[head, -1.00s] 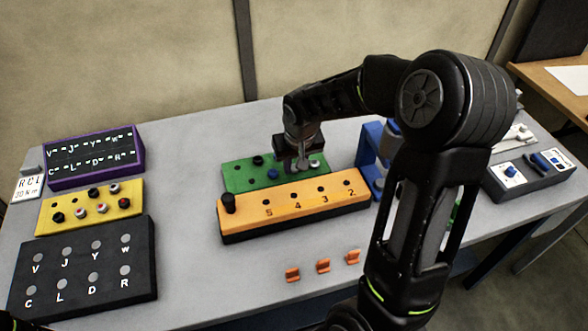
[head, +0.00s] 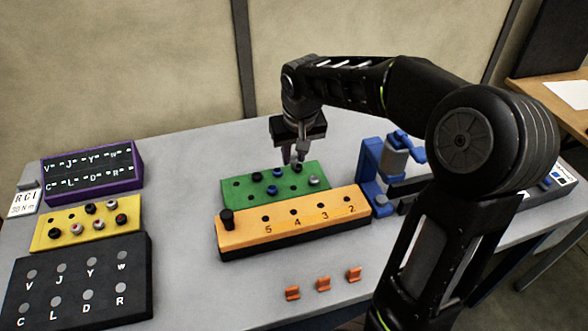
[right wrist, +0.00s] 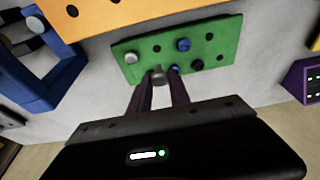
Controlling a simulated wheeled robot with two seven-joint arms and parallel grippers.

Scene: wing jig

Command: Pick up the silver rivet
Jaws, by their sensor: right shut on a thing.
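The green block (head: 240,198) stands behind the orange block and holds several rivets. My right gripper (head: 293,159) is over the back part of the green block. In the right wrist view its fingers (right wrist: 159,82) are shut on a silver rivet (right wrist: 158,73), whose grey head shows between the tips. It looks raised a little above the block; its lower end is hard to make out. Another silver rivet (head: 313,180) sits at the block's right end and also shows in the right wrist view (right wrist: 131,57). Blue rivets (head: 272,190) sit in other holes. My left gripper is not in view.
The orange numbered block (head: 290,230) stands just in front. A blue stand (head: 370,185) with a grey cylinder is close on the right. A yellow block (head: 60,232), black lettered panel (head: 75,285) and purple-edged panel (head: 140,165) are left. Orange clips (head: 323,284) lie in front.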

